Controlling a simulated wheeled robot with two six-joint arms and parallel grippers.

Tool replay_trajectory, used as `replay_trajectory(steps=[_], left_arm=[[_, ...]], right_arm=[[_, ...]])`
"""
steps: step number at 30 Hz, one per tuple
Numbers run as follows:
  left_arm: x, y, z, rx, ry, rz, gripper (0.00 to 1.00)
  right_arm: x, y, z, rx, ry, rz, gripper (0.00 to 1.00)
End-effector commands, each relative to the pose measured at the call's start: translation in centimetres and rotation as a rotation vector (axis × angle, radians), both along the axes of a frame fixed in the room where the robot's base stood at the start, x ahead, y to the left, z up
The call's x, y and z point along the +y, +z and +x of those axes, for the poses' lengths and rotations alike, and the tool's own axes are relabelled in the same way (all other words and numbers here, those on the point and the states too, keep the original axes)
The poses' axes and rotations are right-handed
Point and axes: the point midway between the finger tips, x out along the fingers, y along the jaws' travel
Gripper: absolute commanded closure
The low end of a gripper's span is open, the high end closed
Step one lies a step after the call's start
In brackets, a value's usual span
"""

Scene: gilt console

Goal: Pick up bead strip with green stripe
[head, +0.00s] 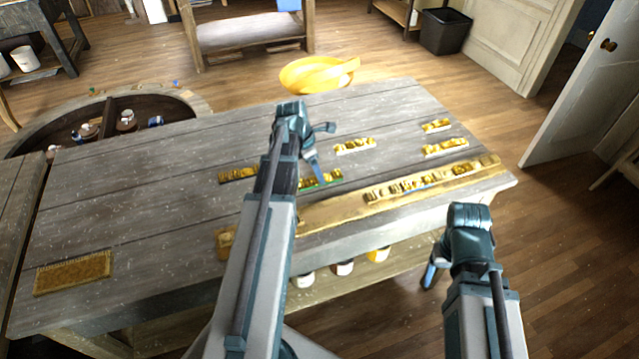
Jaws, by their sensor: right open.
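The bead strip with the green stripe (332,178) is a short gold carved piece lying on the grey plank table, with a green line along its near edge. My left arm crosses the table, and its gripper (318,172) points down at this strip, hiding part of it. I cannot tell whether it touches the strip or how far its jaws are apart. My right gripper (430,274) hangs open and empty beyond the table's front edge, well away from the strip.
Other short gold strips (238,174) (354,146) (445,147) lie nearby. A long gilt rail (330,212) runs along the front edge, bearing carved pieces. A gold comb-edged block (73,273) lies at left. The table's left-middle is clear.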

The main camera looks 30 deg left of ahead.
Motion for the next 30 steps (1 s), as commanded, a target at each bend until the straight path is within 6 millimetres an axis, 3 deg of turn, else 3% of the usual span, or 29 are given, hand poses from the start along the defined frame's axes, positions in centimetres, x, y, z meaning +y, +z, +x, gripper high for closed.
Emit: replay_trajectory(steps=[1, 6, 15, 28, 30], left_arm=[[0.1, -1.3, 0.3, 0.000, 0.000, 0.000, 0.22], [-0.2, -3.1, 0.7, 0.000, -0.001, 0.000, 0.22], [-0.4, -3.2, 0.7, 0.000, 0.000, 0.000, 0.22], [-0.3, -3.2, 0.7, 0.000, 0.000, 0.000, 0.98], [-0.3, -3.2, 0.7, 0.000, 0.000, 0.000, 1.00]], right_arm=[[0.0, -1.3, 0.0, 0.000, 0.000, 0.000, 0.29], [0.0, -3.1, 0.0, 0.000, 0.000, 0.000, 0.29], [0.0, -3.2, 0.0, 0.000, 0.000, 0.000, 0.29], [0.0, -3.2, 0.0, 0.000, 0.000, 0.000, 0.29], [0.0, -3.2, 0.0, 0.000, 0.000, 0.000, 0.29]])
